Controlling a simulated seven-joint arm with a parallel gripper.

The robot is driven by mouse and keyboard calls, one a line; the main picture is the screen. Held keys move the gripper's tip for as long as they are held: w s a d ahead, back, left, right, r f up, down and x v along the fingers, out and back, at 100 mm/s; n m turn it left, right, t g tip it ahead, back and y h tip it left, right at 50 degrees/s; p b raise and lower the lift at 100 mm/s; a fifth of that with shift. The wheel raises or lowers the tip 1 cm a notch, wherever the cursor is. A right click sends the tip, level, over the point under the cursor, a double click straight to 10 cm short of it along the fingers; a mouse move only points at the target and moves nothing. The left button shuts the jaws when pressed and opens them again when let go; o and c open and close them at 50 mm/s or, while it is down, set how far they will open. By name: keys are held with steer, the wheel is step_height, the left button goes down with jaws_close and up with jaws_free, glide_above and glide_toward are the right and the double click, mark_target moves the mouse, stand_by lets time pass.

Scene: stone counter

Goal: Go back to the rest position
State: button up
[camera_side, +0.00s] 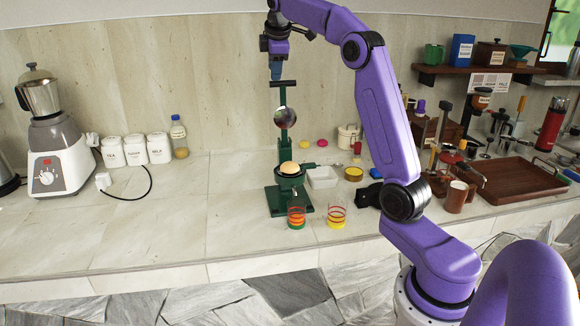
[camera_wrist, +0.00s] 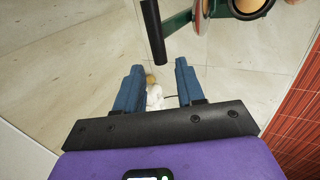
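My gripper (camera_side: 276,70) is raised high at the back of the counter, just above the dark handle of a green hand press (camera_side: 283,110). In the wrist view its two blue fingers (camera_wrist: 158,88) stand well apart, with nothing held between them. A small white and yellowish thing (camera_wrist: 154,96) shows in the gap, far beyond the fingertips; I cannot tell what it is. The press's dark handle (camera_wrist: 153,32) is close to the fingers in the wrist view but not between them. A yellow-orange rounded piece (camera_side: 289,168) sits on the press.
Two banded glasses (camera_side: 297,216) (camera_side: 336,215) stand before the press. A white square dish (camera_side: 322,177) is right of it. A blender (camera_side: 53,140), white canisters (camera_side: 135,150) and a bottle (camera_side: 178,135) are left. A wooden tray (camera_side: 520,178) lies right. The left-front counter is clear.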

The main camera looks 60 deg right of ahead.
steer(key=s+a+f+n+y, duration=0.1)
steer(key=s+a+f, duration=0.1)
steer(key=a, duration=0.6)
steer(key=s+a+f+y, duration=0.1)
steer(key=s+a+f, duration=0.15)
steer(key=a, duration=0.45)
steer(key=s+a+f+n+y, duration=0.1)
steer(key=s+a+f, duration=0.1)
steer(key=a, duration=0.6)
steer(key=s+a+f+g+y, duration=0.1)
steer(key=s+a+f, duration=0.25)
steer(key=s, duration=0.25)
steer(key=s+a+f+g, duration=0.1)
steer(key=s+a+f, duration=0.2)
steer(key=s+a, duration=0.25)
steer(key=s+f+g, duration=0.1)
steer(key=s+f, duration=0.3)
steer(key=s, duration=0.6)
steer(key=s+d+f+n, duration=0.1)
steer(key=s+f, duration=0.4)
steer(key=s, duration=0.6)
steer(key=shift+s+n+g, duration=0.2)
steer(key=shift+n+g, duration=0.1)
steer(key=shift+g, duration=0.1)
